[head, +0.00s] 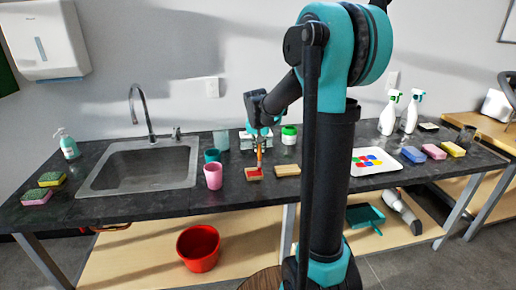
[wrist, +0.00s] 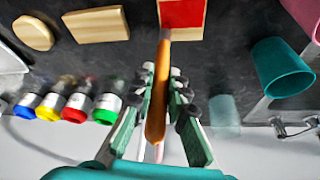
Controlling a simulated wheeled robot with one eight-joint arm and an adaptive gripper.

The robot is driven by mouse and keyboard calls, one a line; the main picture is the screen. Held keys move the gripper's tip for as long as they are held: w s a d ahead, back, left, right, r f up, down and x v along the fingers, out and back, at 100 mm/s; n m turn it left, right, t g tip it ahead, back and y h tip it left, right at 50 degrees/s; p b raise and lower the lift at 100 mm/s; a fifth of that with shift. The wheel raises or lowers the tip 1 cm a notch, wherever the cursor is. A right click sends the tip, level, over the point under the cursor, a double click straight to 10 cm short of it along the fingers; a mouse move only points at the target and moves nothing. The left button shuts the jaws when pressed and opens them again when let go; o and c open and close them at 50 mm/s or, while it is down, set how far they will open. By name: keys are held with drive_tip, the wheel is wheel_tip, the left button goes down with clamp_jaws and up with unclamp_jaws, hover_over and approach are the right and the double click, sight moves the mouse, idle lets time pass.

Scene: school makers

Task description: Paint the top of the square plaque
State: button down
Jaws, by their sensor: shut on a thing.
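My gripper (head: 259,138) is shut on an orange-handled paintbrush (head: 259,158) above the counter, with the brush pointing down. In the wrist view my gripper (wrist: 160,80) has the brush handle (wrist: 157,110) between its fingers. The square plaque (head: 255,177) lies below the brush. Its top shows red with a bare wood border in the wrist view (wrist: 182,15), where its far part is cut off. The brush tip is at or just over the plaque; I cannot tell if it touches.
A bare rectangular plaque (head: 287,170) lies right of the square one. A pink cup (head: 213,176), teal cup (head: 211,156) and sink (head: 140,165) are left. Lidded paint jars (wrist: 75,105) stand close behind. A paint palette (head: 376,161) lies right, beyond my arm.

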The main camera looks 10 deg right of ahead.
drive_tip(key=shift+w+a, duration=0.85)
drive_tip(key=shift+a, duration=1.7)
wheel_tip(320, 180, up, 7)
idle(0.5)
